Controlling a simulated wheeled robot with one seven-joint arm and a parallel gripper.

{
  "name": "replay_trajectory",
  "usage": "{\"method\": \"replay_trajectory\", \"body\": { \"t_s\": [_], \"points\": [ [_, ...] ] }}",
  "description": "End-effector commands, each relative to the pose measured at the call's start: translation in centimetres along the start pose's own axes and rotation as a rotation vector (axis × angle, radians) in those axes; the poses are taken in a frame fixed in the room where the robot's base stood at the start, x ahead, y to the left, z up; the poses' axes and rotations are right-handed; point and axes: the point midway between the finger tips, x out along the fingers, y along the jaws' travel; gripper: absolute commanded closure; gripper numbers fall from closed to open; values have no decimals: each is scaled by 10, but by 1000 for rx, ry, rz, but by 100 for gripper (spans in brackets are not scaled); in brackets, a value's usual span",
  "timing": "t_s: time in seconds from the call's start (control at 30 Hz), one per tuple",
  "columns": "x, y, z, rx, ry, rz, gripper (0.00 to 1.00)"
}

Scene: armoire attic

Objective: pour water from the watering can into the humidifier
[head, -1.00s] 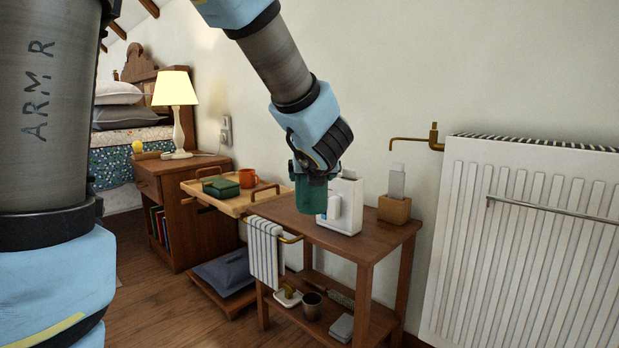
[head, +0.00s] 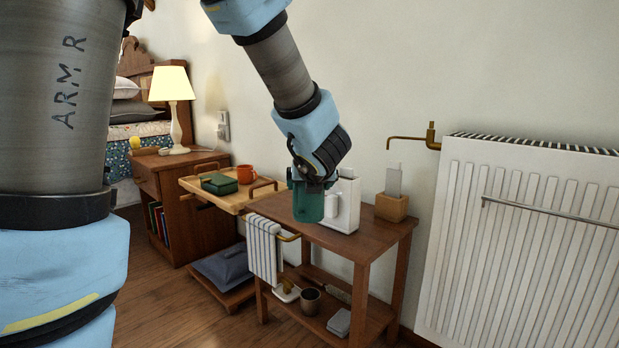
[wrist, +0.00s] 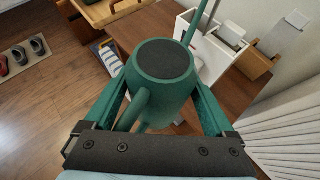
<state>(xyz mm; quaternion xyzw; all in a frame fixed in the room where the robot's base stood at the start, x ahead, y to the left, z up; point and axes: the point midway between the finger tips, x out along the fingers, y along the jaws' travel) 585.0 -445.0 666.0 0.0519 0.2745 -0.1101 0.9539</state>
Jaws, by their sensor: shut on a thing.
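My gripper (head: 312,181) points down over the wooden side table and is shut on the green watering can (head: 308,204). In the wrist view the can (wrist: 160,88) sits between the two green fingers, with its dark round top facing the camera and its handle toward the gripper base. Its thin spout reaches toward the white humidifier (wrist: 207,55). In the head view the humidifier (head: 348,203) stands on the table just right of the can and is partly covered by it. I cannot tell whether the can touches the tabletop.
A wooden block with a pale upright plate (head: 391,207) stands right of the humidifier. A wooden tray (head: 234,203) with a green box and an orange mug is at left. A striped towel (head: 264,250) hangs at the front. A radiator (head: 530,250) stands at right.

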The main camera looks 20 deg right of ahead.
Motion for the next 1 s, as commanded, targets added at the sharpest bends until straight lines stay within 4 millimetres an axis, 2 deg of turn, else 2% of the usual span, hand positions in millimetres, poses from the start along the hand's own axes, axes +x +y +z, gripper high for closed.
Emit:
{"method": "replay_trajectory", "body": {
  "t_s": [0.03,0.5,1.0],
  "points": [
    [-4,0,6,2,4,2,100],
    [-10,1,15,27,65,15,100],
    [-13,2,16,43,104,23,100]
  ]
}}
